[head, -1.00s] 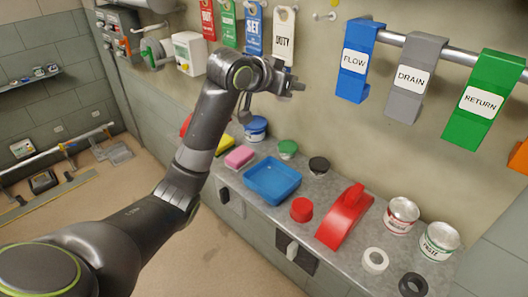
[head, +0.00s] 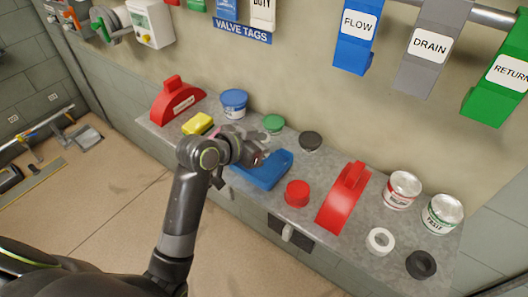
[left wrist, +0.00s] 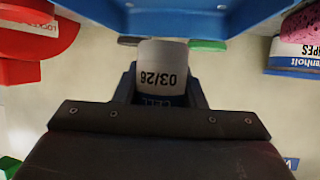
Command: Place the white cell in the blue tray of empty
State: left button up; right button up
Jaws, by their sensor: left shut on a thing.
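The blue tray (head: 272,175) lies on the grey counter, partly hidden by my left gripper (head: 258,158). The tray also shows along the top of the left wrist view (left wrist: 180,20). My left gripper is over or beside the tray's left part; I cannot tell its exact height. In the left wrist view the left gripper (left wrist: 165,95) is shut on the white cell (left wrist: 162,68), which has a white body marked "03/26" and a dark band marked "CELL". The cell can hardly be made out in the head view. My right gripper is not in view.
A yellow sponge (head: 198,124) lies to the left. Hanging tags line the wall above.

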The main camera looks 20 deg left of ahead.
pick_arm(q)
jog(key=shift+f, duration=2.2)
jog(key=o, duration=1)
jog(key=shift+f, duration=0.15)
jog(key=shift+w+r, duration=0.1)
jog(key=shift+r, duration=0.15)
jog(key=shift+s+a, duration=0.2)
jog(key=shift+s, duration=0.05)
jog(key=v, duration=1.1)
jog(key=shift+s+b, duration=0.15)
jog(key=shift+b, duration=0.15)
jog(key=shift+a, duration=0.15)
